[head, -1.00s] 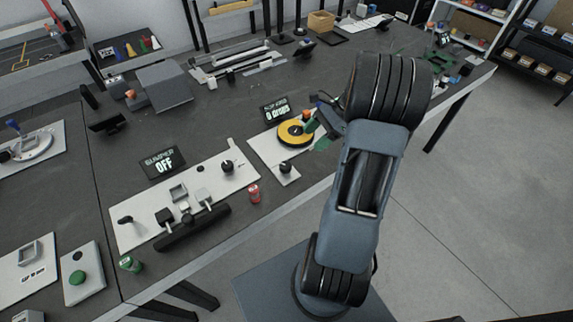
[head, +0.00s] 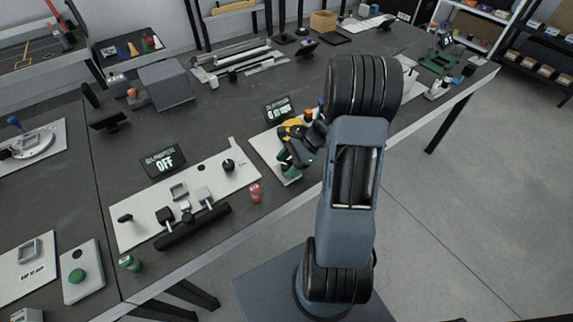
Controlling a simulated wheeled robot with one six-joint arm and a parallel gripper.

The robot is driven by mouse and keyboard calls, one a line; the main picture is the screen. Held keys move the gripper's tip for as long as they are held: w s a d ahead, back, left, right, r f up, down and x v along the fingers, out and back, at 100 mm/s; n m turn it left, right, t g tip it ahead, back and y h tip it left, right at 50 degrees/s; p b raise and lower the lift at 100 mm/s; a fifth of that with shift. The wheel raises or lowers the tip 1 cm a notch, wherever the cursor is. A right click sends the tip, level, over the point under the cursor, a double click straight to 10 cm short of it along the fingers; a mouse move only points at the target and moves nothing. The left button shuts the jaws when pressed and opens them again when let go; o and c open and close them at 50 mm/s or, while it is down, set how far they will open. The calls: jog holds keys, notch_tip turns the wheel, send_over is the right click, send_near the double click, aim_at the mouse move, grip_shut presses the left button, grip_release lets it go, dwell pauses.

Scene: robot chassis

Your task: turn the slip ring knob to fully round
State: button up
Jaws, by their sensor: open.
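The slip ring station is a white plate (head: 258,145) near the table's front edge. Its yellow disc (head: 291,122) shows only in part behind my arm. A black display (head: 278,109) stands behind it; its small text is hard to read.
Left of it is a white panel (head: 143,218) with several knobs and blocks, and a display (head: 163,161) reading OFF. The table's front edge is near.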

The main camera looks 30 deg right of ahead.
dwell(0.3)
jog(key=c, duration=0.9)
jog(key=shift+c, duration=0.2)
jog(key=shift+m+t+h+b, duration=0.2)
jog(key=shift+m+t+h, duration=0.25)
jog(key=shift+m+t, duration=0.85)
jog(key=shift+m+t+h+b, duration=0.15)
jog(key=shift+m+t+h, duration=0.3)
jog(key=shift+m+t, duration=0.85)
jog(key=shift+m+g, duration=0.3)
jog(key=shift+m, duration=0.3)
jog(key=o, duration=0.9)
jog(key=shift+o, duration=0.2)
